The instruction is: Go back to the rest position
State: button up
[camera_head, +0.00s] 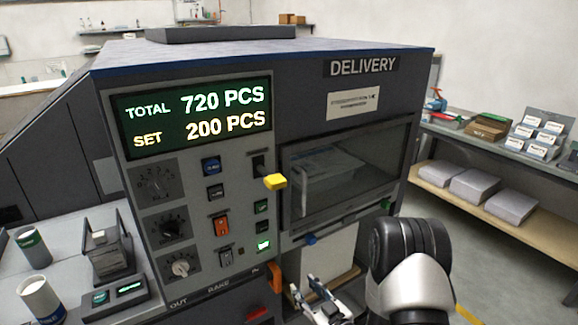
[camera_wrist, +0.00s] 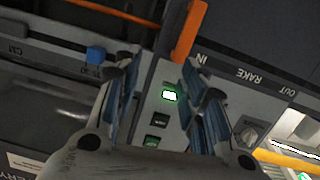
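My gripper (camera_head: 305,287) is low in front of the grey machine (camera_head: 315,75), below its delivery window (camera_head: 340,175). In the wrist view my gripper (camera_wrist: 163,75) shows two blue-padded fingers held apart. Nothing is between them; the machine's panel, with a lit green button (camera_wrist: 169,95), shows through the gap. The green button also shows in the head view (camera_head: 263,244). My arm comes in from the bottom right in the head view.
A yellow-tipped lever (camera_head: 274,182) and an orange handle (camera_head: 274,277) stick out from the machine. The display (camera_head: 195,115) reads total 720, set 200. White containers (camera_head: 41,299) stand at the left.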

jog(key=w+d+r+g+h, duration=0.2)
jog(key=d+r+h, duration=0.3)
jog(key=r, duration=0.6)
jog(key=s+d+r+m+g+h, duration=0.2)
jog(key=s+d+r+m, duration=0.15)
jog(key=s+r, duration=0.3)
jog(key=s+r+m+g, duration=0.1)
jog(key=s+r+g, duration=0.1)
jog(key=s, duration=1.2)
jog(key=s+r+m+g, duration=0.2)
jog(key=s+r, duration=0.3)
jog(key=s, duration=0.9)
jog(key=shift+s+d+g+h, duration=0.2)
jog(key=shift+s+g+h, duration=0.15)
jog(key=shift+g, duration=0.45)
jog(key=shift+w+m, duration=0.1)
jog(key=shift+m, duration=0.15)
jog(key=shift+c, duration=0.3)
